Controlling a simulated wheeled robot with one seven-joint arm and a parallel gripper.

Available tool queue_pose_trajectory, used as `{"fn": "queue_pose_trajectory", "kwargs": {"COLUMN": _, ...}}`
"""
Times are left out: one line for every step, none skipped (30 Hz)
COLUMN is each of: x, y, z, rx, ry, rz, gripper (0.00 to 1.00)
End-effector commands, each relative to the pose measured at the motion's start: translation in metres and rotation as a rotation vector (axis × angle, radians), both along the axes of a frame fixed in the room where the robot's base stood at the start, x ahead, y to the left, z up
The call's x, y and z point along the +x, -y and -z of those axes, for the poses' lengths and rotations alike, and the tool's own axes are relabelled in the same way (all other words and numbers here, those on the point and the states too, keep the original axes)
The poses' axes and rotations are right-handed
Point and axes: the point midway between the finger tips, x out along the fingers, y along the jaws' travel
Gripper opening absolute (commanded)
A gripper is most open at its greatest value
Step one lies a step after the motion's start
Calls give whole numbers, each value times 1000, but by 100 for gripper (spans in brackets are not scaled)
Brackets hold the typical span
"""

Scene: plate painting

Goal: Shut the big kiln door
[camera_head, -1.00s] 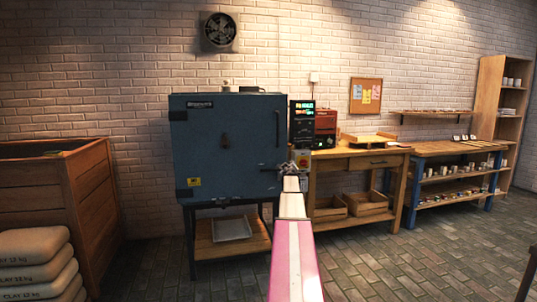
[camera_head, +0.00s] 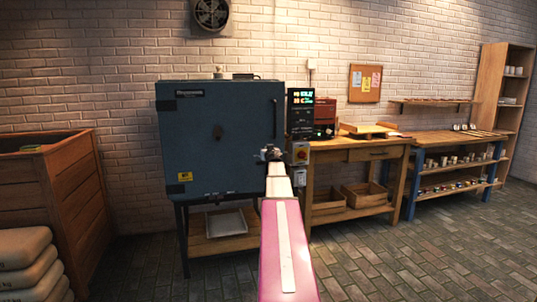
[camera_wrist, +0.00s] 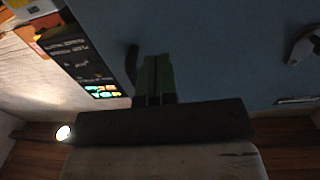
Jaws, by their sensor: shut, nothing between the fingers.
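The big kiln door (camera_head: 205,120) is the blue-grey front panel of the kiln, with a dark knob, a yellow label and a dark vertical handle (camera_head: 277,115) at its right edge. It looks flush or nearly flush with the kiln body; I cannot tell whether a gap remains. My gripper (camera_head: 269,153) is shut and empty in front of the door's lower right, below the handle. In the wrist view, the fingertips (camera_wrist: 156,60) show against the blue door (camera_wrist: 220,50), beside the dark curved handle (camera_wrist: 131,62). Whether they touch the door is unclear.
A control box (camera_head: 300,105) with a lit display stands right of the kiln. A wooden workbench (camera_head: 350,156) and a blue-legged bench (camera_head: 410,180) continue right. A wooden bin (camera_head: 65,190) and clay sacks (camera_head: 25,250) are at left. The brick floor at right is clear.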

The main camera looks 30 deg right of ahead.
Motion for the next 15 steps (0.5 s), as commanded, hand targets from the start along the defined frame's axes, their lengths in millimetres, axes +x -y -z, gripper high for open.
{"fn": "queue_pose_trajectory", "kwargs": {"x": 14, "y": 5, "z": 0, "rx": -1, "ry": 0, "rz": 0, "gripper": 0}}
{"fn": "queue_pose_trajectory", "kwargs": {"x": 20, "y": 7, "z": 0, "rx": -1, "ry": 0, "rz": 0, "gripper": 0}}
{"fn": "queue_pose_trajectory", "kwargs": {"x": 27, "y": 9, "z": 0, "rx": -1, "ry": 0, "rz": 0, "gripper": 0}}
{"fn": "queue_pose_trajectory", "kwargs": {"x": 32, "y": 10, "z": 0, "rx": -1, "ry": 0, "rz": 0, "gripper": 0}}
{"fn": "queue_pose_trajectory", "kwargs": {"x": 38, "y": 12, "z": 0, "rx": -1, "ry": 0, "rz": -1, "gripper": 0}}
{"fn": "queue_pose_trajectory", "kwargs": {"x": 45, "y": 14, "z": 0, "rx": -1, "ry": 0, "rz": -1, "gripper": 0}}
{"fn": "queue_pose_trajectory", "kwargs": {"x": 50, "y": 15, "z": 0, "rx": -1, "ry": 0, "rz": -1, "gripper": 0}}
{"fn": "queue_pose_trajectory", "kwargs": {"x": 55, "y": 17, "z": 0, "rx": -1, "ry": 0, "rz": -1, "gripper": 0}}
{"fn": "queue_pose_trajectory", "kwargs": {"x": 62, "y": 19, "z": 0, "rx": -1, "ry": 0, "rz": -1, "gripper": 0}}
{"fn": "queue_pose_trajectory", "kwargs": {"x": 66, "y": 20, "z": 0, "rx": -1, "ry": 0, "rz": -1, "gripper": 0}}
{"fn": "queue_pose_trajectory", "kwargs": {"x": 70, "y": 21, "z": 0, "rx": -1, "ry": 0, "rz": -1, "gripper": 0}}
{"fn": "queue_pose_trajectory", "kwargs": {"x": 74, "y": 22, "z": 0, "rx": -1, "ry": 0, "rz": -1, "gripper": 0}}
{"fn": "queue_pose_trajectory", "kwargs": {"x": 76, "y": 23, "z": 0, "rx": -1, "ry": 0, "rz": -1, "gripper": 0}}
{"fn": "queue_pose_trajectory", "kwargs": {"x": 78, "y": 23, "z": 0, "rx": -1, "ry": 0, "rz": -1, "gripper": 0}}
{"fn": "queue_pose_trajectory", "kwargs": {"x": 80, "y": 24, "z": 0, "rx": -1, "ry": 0, "rz": -1, "gripper": 0}}
